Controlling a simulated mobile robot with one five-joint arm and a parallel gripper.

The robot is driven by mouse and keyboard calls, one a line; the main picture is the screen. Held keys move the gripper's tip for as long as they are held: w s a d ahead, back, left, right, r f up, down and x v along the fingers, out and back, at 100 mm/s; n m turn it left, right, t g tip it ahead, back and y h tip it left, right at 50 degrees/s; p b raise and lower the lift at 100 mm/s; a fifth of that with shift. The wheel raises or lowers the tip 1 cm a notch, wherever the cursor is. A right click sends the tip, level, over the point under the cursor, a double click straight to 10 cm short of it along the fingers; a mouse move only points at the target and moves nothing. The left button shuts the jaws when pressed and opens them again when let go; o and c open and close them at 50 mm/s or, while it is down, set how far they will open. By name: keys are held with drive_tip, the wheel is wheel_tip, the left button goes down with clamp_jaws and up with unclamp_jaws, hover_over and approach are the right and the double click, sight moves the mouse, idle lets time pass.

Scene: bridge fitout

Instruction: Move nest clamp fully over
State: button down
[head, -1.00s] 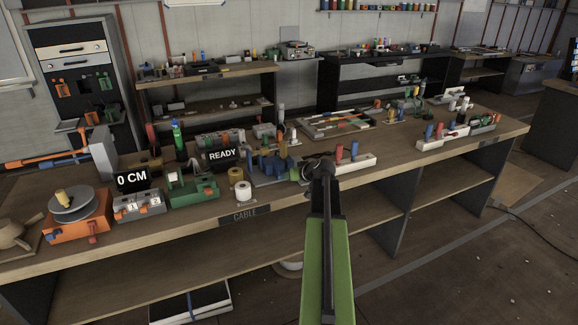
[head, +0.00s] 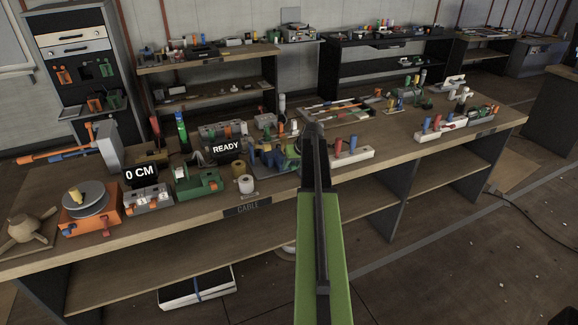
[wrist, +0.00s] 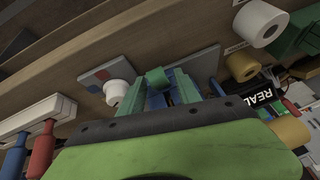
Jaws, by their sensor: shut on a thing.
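A blue fixture (head: 268,158) with upright blocks stands on a grey plate near the front edge of the bench, behind the CABLE label. I take the green piece (wrist: 158,78) at this fixture, in the wrist view, to be the nest clamp. My gripper (wrist: 165,92) is shut on it, with blue parts of the fixture (wrist: 189,90) close beside. The jaw contact is partly hidden by my wrist. In the head view my arm covers the jaws and the right side of the fixture, so the clamp's exact position there cannot be told.
A white roll (head: 246,184) and a tan roll (head: 238,168) stand left of the fixture. A READY sign (head: 226,149) is behind them. A white block with red and blue pegs (head: 352,153) lies right of my arm. Free bench top lies farther right (head: 400,150).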

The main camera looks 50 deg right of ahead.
drive_tip(key=shift+w+a, duration=0.1)
drive_tip(key=shift+w, duration=0.05)
drive_tip(key=c, duration=1.1)
unclamp_jaws()
drive_tip(key=shift+a+r, duration=0.1)
drive_tip(key=shift+c, duration=0.2)
drive_tip(key=p+v, duration=1.5)
drive_tip(key=v, duration=0.2)
drive_tip(key=shift+r, duration=0.15)
